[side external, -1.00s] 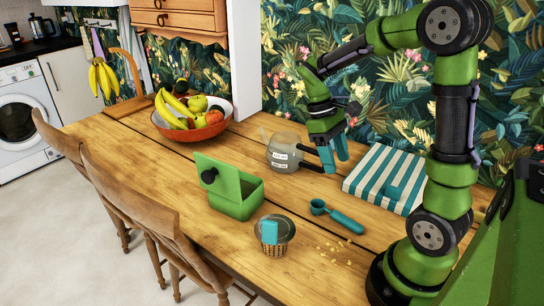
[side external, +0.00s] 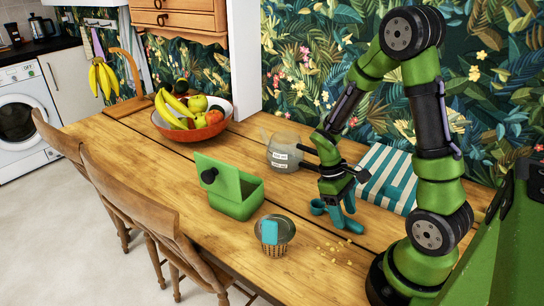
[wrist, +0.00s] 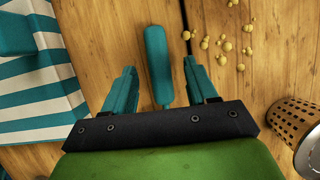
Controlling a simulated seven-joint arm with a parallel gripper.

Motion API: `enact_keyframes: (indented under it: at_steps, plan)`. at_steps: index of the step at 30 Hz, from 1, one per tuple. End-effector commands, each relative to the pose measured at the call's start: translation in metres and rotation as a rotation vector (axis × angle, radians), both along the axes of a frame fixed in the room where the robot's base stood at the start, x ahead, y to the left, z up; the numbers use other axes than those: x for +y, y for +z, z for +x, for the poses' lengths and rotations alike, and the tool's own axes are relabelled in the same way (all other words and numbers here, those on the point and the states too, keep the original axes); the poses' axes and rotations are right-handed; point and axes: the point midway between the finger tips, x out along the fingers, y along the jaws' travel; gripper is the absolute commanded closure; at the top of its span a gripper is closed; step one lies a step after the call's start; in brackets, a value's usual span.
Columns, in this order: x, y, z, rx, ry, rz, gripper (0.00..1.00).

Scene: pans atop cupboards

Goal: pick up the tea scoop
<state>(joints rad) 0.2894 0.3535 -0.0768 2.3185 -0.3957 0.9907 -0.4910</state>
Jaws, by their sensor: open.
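The teal tea scoop (side external: 318,207) lies on the wooden table, partly hidden behind my gripper in the side view. In the wrist view its handle (wrist: 158,62) points away between my two teal fingers. My gripper (side external: 343,214) is open, low over the scoop, with a finger on each side of the handle. In the wrist view the gripper (wrist: 162,85) shows clear gaps on both sides of the handle. The scoop's bowl is hidden in the wrist view. I cannot tell whether the fingertips touch the table.
A striped teal-and-white cloth-like block (side external: 388,180) lies close behind my gripper. Small yellow crumbs (side external: 340,246) lie in front. A fruit bowl (side external: 190,127) stands farther left.

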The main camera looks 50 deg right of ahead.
Motion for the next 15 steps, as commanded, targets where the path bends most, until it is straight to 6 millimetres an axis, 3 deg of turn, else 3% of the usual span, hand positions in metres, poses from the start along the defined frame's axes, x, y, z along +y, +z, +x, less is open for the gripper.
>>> enact_keyframes:
  at_steps: [4, 11, 15]
  plan:
    - [-0.0002, -0.0129, -0.0060, 0.001, -0.001, 0.001, 0.43]
    - [-0.0004, -0.0141, -0.0063, -0.001, -0.002, -0.001, 0.43]
    - [-0.0004, -0.0139, -0.0061, -0.001, -0.001, 0.000, 0.62]
